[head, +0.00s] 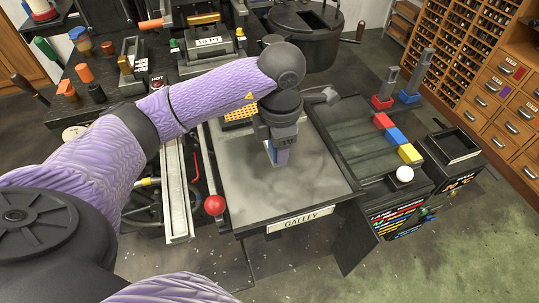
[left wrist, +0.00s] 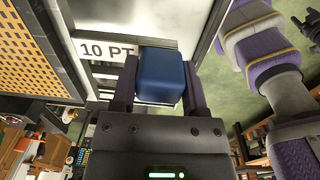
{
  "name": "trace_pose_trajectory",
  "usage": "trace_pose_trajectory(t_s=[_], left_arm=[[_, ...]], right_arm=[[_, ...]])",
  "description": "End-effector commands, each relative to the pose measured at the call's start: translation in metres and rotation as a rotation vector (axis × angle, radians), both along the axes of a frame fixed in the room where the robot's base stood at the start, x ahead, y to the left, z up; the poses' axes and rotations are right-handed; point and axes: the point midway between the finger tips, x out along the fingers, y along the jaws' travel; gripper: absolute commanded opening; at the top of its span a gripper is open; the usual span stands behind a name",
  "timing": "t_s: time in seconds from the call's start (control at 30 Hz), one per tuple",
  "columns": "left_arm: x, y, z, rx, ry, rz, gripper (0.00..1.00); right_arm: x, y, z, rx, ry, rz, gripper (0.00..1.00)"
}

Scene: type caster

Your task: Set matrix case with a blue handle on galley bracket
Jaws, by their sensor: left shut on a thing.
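My left gripper (head: 277,150) reaches over the grey galley plate (head: 250,195), which has a front label reading GALLEY. It points down and is shut on a blue handle (head: 282,157). In the left wrist view the blue handle (left wrist: 161,75) is a block between the two fingers of the left gripper (left wrist: 159,66). A 10 PT label (left wrist: 107,50) and an orange perforated grid (left wrist: 32,45) show beside it. In the head view the grid (head: 240,114) is partly hidden by my arm. I cannot tell whether the held case touches the plate.
A round black pot (head: 304,33) stands behind. Floor is clear in front.

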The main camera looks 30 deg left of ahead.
Motion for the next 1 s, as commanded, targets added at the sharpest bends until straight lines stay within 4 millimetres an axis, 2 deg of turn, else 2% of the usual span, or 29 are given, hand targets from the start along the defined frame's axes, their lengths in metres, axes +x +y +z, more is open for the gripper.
trace_pose_trajectory(t_s=[0.07, 0.23, 0.47, 0.6, 0.97, 1.0], left_arm=[[0.0, 0.002, -0.009, 0.003, -0.003, -0.013, 0.0], [0.0, 0.003, -0.046, 0.003, -0.001, -0.017, 0.0], [0.0, 0.003, -0.072, 0.003, -0.003, -0.018, 0.0], [0.0, 0.003, -0.096, 0.003, -0.002, -0.016, 0.0], [0.0, 0.003, -0.101, 0.004, -0.006, -0.017, 0.0], [-0.001, 0.003, -0.102, 0.002, -0.001, -0.017, 0.61]], right_arm=[[-0.001, 0.001, -0.004, 0.002, 0.001, -0.001, 0.59], [-0.003, 0.006, -0.013, 0.01, 0.006, -0.003, 0.59], [-0.005, 0.008, -0.019, 0.015, 0.009, -0.002, 0.59], [-0.006, 0.007, -0.025, 0.013, 0.012, -0.004, 0.59], [-0.006, 0.005, -0.027, 0.009, 0.012, -0.003, 0.59], [-0.006, 0.005, -0.027, 0.009, 0.012, -0.002, 0.59]])
